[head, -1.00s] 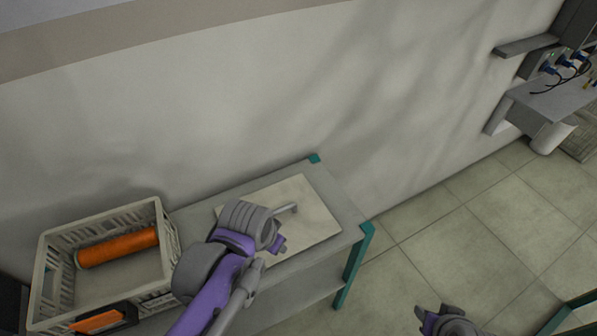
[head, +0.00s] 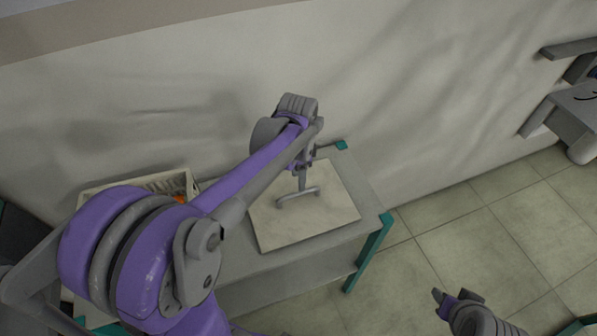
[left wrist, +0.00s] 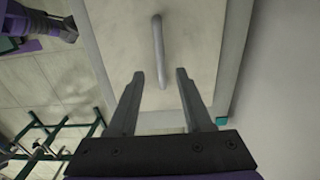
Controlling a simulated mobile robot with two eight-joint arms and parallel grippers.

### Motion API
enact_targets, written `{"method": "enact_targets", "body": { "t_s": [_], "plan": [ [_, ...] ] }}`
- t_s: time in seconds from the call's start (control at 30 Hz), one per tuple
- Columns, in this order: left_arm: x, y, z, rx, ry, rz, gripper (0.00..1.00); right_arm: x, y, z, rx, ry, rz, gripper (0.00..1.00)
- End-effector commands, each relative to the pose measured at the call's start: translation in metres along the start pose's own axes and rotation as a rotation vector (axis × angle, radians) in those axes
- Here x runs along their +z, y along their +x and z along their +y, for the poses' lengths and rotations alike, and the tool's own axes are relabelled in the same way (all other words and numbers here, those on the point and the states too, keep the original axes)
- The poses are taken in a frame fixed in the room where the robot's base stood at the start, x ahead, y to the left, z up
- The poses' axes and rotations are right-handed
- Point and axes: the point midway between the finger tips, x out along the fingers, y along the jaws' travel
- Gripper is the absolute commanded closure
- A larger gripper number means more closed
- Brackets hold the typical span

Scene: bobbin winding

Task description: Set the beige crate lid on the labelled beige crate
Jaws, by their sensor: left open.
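The beige lid (head: 335,215) lies flat on the grey table, with a grey bar handle (head: 298,196) on top. My left gripper (head: 301,182) points down over the lid, close to the handle. In the left wrist view its two fingers are apart and empty, with the handle (left wrist: 158,45) lined up between and beyond their tips. I cannot tell whether the fingers are level with the bar. The beige crate (head: 128,184) stands at the table's left end, mostly hidden behind my left arm; its label is not visible. My right gripper (head: 447,302) is off to the right over the floor.
An orange spool (head: 181,198) shows partly inside the crate. The table (head: 365,200) has teal corner posts, and the wall rises close behind it. A grey wall unit (head: 575,110) stands at the far right.

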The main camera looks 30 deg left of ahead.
Motion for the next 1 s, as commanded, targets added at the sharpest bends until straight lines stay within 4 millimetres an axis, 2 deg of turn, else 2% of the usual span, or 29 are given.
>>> {"method": "enact_targets", "body": {
  "t_s": [0.03,0.3,0.5,0.87,0.9,1.0],
  "plan": [
    [0.001,0.01,0.001,0.002,0.0,-0.003,0.5,0.007,0.005,0.0,0.0,0.0,-0.007,0.55],
    [0.001,0.047,0.002,0.002,0.0,-0.003,0.5,0.031,0.022,0.0,0.0,0.0,-0.03,0.55],
    [0.001,0.067,0.001,0.002,0.0,-0.002,0.5,0.045,0.034,0.0,0.0,0.0,-0.043,0.55],
    [0.0,0.07,0.0,-0.001,-0.001,0.0,0.5,0.047,0.036,0.0,0.0,0.0,-0.044,0.55],
    [0.0,0.07,0.0,0.0,-0.001,0.0,0.52,0.047,0.036,0.0,0.0,0.0,-0.044,0.55],
    [0.0,0.07,0.0,-0.001,-0.001,0.0,0.7,0.047,0.036,0.0,0.0,0.0,-0.044,0.55]
  ]
}}
